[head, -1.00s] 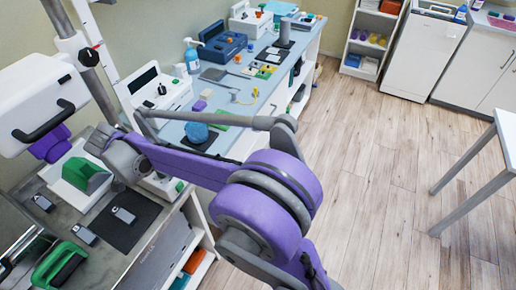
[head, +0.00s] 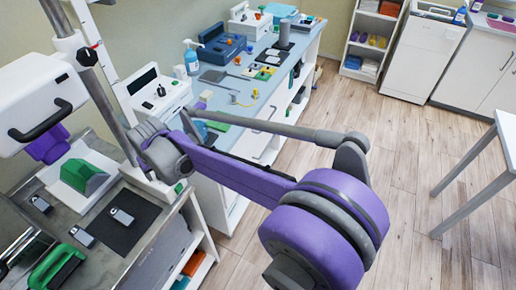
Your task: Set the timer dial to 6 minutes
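No dial can be made out for certain as the timer dial. A white unit (head: 158,97) with a dark display and a small black knob (head: 161,90) stands at the left end of the blue bench, just beyond my arm's far end. A white unit with an orange knob (head: 257,15) stands farther back. My purple and grey arm crosses the middle from the lower right, its far end near the white pole. No gripper fingers show at that end. My other arm is out of view. Part of the bench and its items are hidden behind the arm.
A pump bottle (head: 192,58) and blue case (head: 222,45) stand behind.

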